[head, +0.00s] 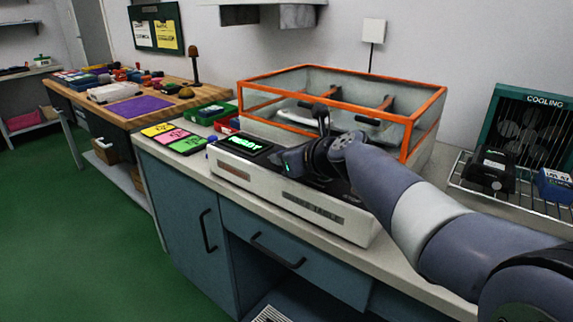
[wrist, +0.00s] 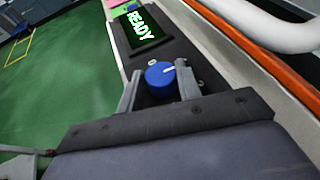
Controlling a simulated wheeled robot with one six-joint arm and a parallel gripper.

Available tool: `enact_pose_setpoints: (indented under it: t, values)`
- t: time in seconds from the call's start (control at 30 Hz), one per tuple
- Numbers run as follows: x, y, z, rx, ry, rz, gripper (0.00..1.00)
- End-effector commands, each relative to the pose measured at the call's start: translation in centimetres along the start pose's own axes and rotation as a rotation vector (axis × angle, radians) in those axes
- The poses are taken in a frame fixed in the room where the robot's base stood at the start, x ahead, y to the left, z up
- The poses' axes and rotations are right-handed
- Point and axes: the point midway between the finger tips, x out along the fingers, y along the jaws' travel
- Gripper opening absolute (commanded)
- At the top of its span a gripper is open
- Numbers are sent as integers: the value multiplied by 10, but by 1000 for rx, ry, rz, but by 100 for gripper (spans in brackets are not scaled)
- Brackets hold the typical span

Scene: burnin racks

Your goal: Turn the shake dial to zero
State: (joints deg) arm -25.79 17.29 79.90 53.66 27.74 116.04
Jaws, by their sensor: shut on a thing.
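The shake dial is a round blue knob (wrist: 160,74) with a white pointer line, seen in the wrist view on the machine's dark top panel. The line points to the right and slightly up in that view. My gripper (wrist: 158,82) has one finger on each side of the knob and is shut on it. In the head view my gripper (head: 297,160) reaches down to the panel of the shaker machine (head: 290,196), and the dial is hidden behind it. The machine's display (wrist: 141,27) reads READY in green.
An orange-framed clear enclosure (head: 345,82) stands on the machine, right behind my gripper. Yellow, pink and green cards (head: 172,138) lie to the left. A wire rack (head: 510,184) with dark and blue units stands at the right. A wooden bench (head: 150,101) is further left.

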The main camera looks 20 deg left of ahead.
Motion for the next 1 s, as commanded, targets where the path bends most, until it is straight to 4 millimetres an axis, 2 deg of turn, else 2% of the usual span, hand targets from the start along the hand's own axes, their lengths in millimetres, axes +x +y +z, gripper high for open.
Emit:
enact_pose_setpoints:
  t: [0.8, 0.83, 1.0]
  values:
    - [0, -1, -2, -30, -5, 69, 10]
    - [0, -1, -2, -30, -5, 69, 35]
    - [0, -1, -1, -30, -6, 69, 48]
